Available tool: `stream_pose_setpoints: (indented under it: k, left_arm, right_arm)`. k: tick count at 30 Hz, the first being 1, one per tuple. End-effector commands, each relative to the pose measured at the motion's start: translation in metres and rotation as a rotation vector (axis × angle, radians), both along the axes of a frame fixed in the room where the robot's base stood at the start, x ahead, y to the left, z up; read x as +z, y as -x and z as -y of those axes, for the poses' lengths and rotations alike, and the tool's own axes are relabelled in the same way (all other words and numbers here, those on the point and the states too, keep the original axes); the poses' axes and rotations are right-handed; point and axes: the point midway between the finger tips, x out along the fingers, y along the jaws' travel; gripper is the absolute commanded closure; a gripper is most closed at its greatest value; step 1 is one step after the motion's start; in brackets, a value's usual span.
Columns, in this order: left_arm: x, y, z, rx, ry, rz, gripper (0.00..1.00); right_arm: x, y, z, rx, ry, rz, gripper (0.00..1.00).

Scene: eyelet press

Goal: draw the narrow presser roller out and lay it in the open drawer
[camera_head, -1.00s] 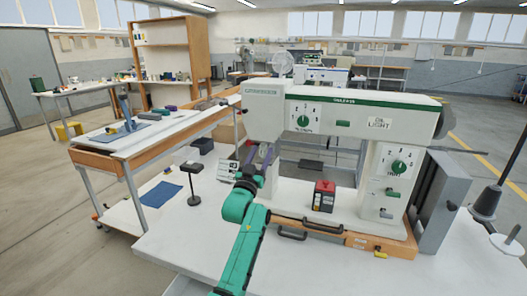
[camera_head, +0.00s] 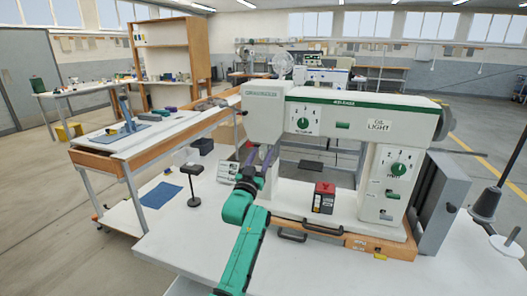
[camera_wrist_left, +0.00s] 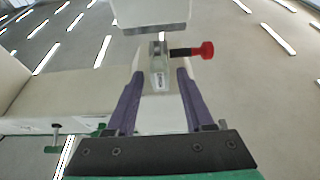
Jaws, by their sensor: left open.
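My left gripper (camera_head: 262,160) is raised under the left head of the white and green press (camera_head: 262,103). In the left wrist view its two purple fingers (camera_wrist_left: 159,80) are open, one on each side of a narrow grey piece with a small white label (camera_wrist_left: 160,80), likely the presser roller. I cannot tell whether the fingers touch it. A red knob (camera_wrist_left: 207,50) on a dark stem sticks out to the right above it. My right gripper is out of view.
A small black stand (camera_head: 192,185) is to the left, and a grey panel (camera_head: 441,200) is to the right.

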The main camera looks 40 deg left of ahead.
Motion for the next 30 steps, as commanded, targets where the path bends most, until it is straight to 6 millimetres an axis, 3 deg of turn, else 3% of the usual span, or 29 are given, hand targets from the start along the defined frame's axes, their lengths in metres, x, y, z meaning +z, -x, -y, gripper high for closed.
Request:
stream_pose_setpoints:
  k: [3, 7, 30]
  left_arm:
    - [0.000, 0.000, 0.000, 0.000, 0.000, 0.000, 0.51]
    - [0.000, 0.000, 0.000, 0.000, 0.000, 0.000, 1.00]
    - [0.000, 0.010, 0.003, 0.000, 0.000, 0.000, 1.00]
  right_arm:
    - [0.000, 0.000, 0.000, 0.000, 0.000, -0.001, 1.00]
    - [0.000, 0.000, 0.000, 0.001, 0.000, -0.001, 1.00]
    - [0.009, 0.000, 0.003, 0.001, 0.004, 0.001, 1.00]
